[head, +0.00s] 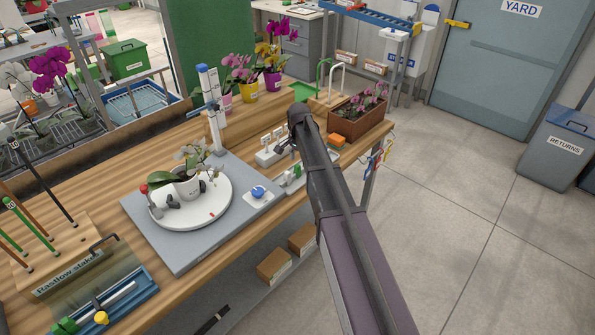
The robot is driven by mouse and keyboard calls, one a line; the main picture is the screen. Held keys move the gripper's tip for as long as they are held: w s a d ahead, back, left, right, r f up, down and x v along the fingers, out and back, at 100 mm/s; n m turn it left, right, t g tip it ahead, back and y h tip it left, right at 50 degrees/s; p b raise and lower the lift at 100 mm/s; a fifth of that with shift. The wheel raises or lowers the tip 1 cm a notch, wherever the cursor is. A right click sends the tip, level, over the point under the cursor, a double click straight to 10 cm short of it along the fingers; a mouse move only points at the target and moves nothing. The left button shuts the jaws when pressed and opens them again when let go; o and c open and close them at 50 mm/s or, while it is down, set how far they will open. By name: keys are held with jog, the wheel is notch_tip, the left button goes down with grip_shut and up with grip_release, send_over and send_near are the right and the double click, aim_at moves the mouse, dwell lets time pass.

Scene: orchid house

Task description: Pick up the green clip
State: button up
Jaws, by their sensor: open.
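Small green pieces (297,171) show on a pale holder at the bench's right edge, just left of my arm. One may be the green clip; they are too small to tell. Behind them is a pale rack (268,156) with small upright labels. My gripper (285,147) shows only as a small dark part beside this rack, mostly hidden by my arm. It is open, and I see nothing held. I cannot tell whether it touches the rack.
A turntable (225,208) with a potted orchid (187,188) stands left. A stake block (62,262) and blue tray (110,300) lie front left.

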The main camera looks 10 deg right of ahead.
aim_at(297, 165)
jog(key=shift+a+f+b, duration=0.2)
jog(key=shift+f+b, duration=2.3)
jog(key=shift+f, duration=0.05)
jog(key=c, duration=0.8)
